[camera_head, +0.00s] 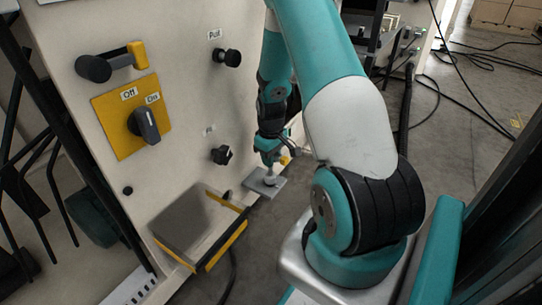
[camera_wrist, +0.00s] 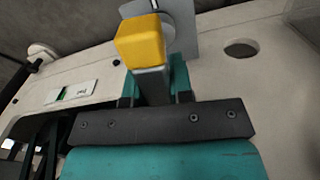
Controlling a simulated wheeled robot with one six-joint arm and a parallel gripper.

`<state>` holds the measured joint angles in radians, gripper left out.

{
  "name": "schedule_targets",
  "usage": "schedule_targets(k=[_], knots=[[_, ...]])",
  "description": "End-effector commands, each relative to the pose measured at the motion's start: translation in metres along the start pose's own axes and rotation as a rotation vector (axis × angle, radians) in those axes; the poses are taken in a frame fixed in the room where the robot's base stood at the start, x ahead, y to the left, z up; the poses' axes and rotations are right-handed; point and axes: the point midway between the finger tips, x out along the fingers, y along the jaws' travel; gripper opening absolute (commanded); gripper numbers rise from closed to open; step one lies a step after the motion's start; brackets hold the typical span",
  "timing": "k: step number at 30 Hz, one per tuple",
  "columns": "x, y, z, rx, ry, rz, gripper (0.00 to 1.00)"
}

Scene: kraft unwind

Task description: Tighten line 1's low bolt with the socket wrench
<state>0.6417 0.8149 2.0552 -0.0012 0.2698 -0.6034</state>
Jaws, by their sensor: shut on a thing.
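The socket wrench shows in the wrist view as a grey bar with a yellow block (camera_wrist: 140,42) at its end. My gripper (camera_wrist: 155,84) is shut on the grey bar, one teal finger on each side. In the head view my gripper (camera_head: 270,158) points down, low beside the cream panel, and the yellow end (camera_head: 285,160) shows just right of it. A light grey round part stands below the gripper on a grey plate (camera_head: 264,185). The plate also shows in the wrist view (camera_wrist: 185,18). The low bolt is hidden, and I cannot tell whether the socket sits on it.
The cream panel (camera_head: 150,35) carries a yellow switch plate (camera_head: 112,112) and black knobs (camera_head: 221,155). A grey box with yellow edges (camera_head: 200,228) juts out at its foot, left of the plate. Cables (camera_head: 465,55) lie on the floor at the far right. A dark hole (camera_wrist: 241,48) shows in the wrist view.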

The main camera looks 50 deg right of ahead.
Motion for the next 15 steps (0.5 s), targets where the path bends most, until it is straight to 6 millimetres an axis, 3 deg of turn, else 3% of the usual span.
schedule_targets(k=[15], knots=[[-0.0024,-0.0005,0.0001,0.182,-0.001,0.0,0.0]])
